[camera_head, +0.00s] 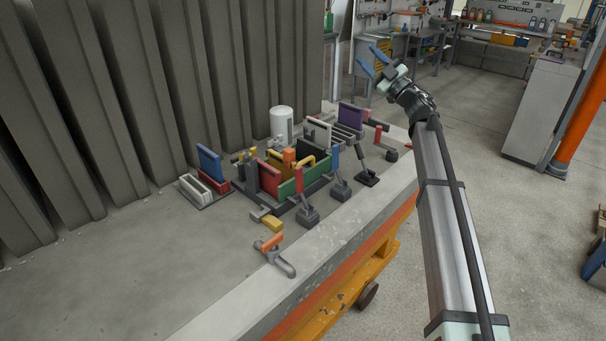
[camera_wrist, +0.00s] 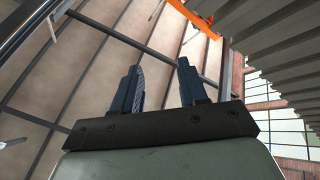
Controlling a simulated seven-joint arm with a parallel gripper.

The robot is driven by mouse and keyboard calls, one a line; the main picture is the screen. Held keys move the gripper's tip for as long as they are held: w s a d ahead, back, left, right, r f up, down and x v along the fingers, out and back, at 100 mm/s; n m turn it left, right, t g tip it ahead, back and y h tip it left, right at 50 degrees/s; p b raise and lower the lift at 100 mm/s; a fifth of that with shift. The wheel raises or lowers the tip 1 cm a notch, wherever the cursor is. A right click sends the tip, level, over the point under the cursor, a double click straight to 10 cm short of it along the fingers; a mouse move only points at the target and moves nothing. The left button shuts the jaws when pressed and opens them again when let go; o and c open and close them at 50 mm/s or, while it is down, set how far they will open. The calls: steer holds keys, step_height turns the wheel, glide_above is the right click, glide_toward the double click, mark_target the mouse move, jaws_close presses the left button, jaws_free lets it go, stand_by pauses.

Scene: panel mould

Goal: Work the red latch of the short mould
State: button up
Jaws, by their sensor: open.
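A small mould assembly sits on the grey bench slab (camera_head: 150,285), with a green side panel (camera_head: 287,188) and a red panel (camera_head: 269,178). Several toggle latches stand along its front and right. One at the right end has a red handle (camera_head: 378,134); another upright handle near the green panel also looks red (camera_head: 299,179). I cannot tell which is the short mould's red latch. My gripper (camera_head: 373,60) is raised beyond the bench's far right end, apart from every latch. Its two blue fingers are apart and empty in the wrist view (camera_wrist: 157,68), which shows only ceiling and wall.
An orange-handled latch (camera_head: 271,242) lies near the front edge. A blue plate (camera_head: 209,163), a white cylinder (camera_head: 282,124) and a purple plate (camera_head: 350,117) stand around the mould. A tall ribbed grey wall (camera_head: 150,80) rises behind. The slab's left part is clear.

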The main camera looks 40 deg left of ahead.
steer(key=s+a+r+g, duration=0.2)
steer(key=s+a+r, duration=0.3)
steer(key=s+a, duration=0.6)
steer(key=s+a+f+m+t+h, duration=0.4)
steer(key=s+a+f+m+t, duration=0.2)
steer(key=s+f+m, duration=0.15)
steer(key=s+a+f+m+t+h, duration=0.3)
steer(key=s+a+f+m+t, duration=0.25)
steer(key=f, duration=0.35)
steer(key=s+d+f+m+t+h, duration=0.35)
steer(key=s+f+m+h, duration=0.2)
steer(key=s+f, duration=0.35)
steer(key=s+d+f+m+t+h, duration=0.2)
steer(key=s+d+f+m+h, duration=0.3)
steer(key=s+f, duration=0.4)
steer(key=m+t+h, duration=0.3)
steer(key=h, duration=0.4)
glide_toward(296, 178)
steer(key=shift+y, duration=0.25)
steer(key=w, duration=1.3)
steer(key=shift+d+f, duration=0.1)
steer(key=shift+d, duration=0.1)
